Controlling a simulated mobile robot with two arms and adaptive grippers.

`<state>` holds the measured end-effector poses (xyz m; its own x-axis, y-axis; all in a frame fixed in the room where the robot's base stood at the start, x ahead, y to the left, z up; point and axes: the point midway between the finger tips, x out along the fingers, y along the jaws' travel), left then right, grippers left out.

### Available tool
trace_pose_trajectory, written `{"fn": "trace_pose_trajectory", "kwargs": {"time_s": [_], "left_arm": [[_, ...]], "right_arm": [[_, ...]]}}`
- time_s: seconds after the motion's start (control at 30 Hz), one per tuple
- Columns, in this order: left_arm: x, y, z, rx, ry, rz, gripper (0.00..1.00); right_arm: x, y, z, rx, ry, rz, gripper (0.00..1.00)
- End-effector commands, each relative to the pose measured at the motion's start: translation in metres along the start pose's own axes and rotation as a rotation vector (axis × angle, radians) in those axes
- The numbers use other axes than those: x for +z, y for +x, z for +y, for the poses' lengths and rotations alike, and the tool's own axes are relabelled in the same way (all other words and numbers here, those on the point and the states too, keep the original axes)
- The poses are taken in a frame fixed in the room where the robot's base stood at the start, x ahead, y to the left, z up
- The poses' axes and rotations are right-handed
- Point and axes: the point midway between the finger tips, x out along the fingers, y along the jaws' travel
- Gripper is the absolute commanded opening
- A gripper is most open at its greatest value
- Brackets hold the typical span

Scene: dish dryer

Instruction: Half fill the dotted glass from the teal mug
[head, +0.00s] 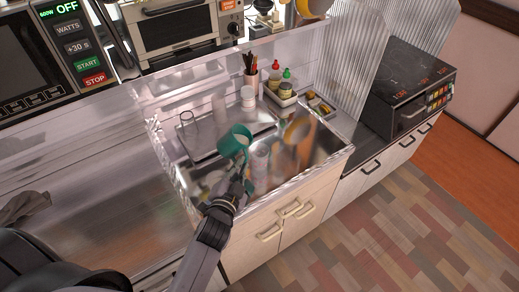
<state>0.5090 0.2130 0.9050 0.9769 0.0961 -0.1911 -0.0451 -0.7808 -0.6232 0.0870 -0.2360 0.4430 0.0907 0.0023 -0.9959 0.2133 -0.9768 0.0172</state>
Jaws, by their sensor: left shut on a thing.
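The teal mug (236,140) is over the front part of the steel sink, tilted, with its open rim showing. My left gripper (237,180) comes up from the front, just below the mug, and is shut on it; the exact grip is small and partly hidden. A pale, cloudy glass (260,162) is just right of the mug and gripper, over or in the sink. It may be the dotted glass, but its pattern and any liquid in it are too small to make out. My right gripper is not in view.
The sink's front rim (322,163) is close to my left wrist. Behind the sink stand a white cup (248,95), a holder with dark utensils (250,75) and a tray of bottles (285,95). The steel counter (90,190) at left is mostly clear.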

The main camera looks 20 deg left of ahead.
Motion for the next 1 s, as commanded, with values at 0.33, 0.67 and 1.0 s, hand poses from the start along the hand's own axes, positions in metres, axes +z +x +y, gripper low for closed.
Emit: {"fn": "trace_pose_trajectory", "kwargs": {"time_s": [0.33, 0.67, 1.0], "left_arm": [[-0.0032, 0.0002, -0.0017, -0.005, 0.021, -0.001, 0.0], [-0.0039, 0.0002, -0.0019, -0.007, 0.04, -0.007, 0.0], [-0.0046, 0.0002, -0.002, -0.008, 0.06, -0.014, 0.0]], "right_arm": [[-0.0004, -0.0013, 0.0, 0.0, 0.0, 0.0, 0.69], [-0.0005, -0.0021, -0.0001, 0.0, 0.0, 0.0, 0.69], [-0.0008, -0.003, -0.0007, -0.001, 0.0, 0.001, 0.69]]}}
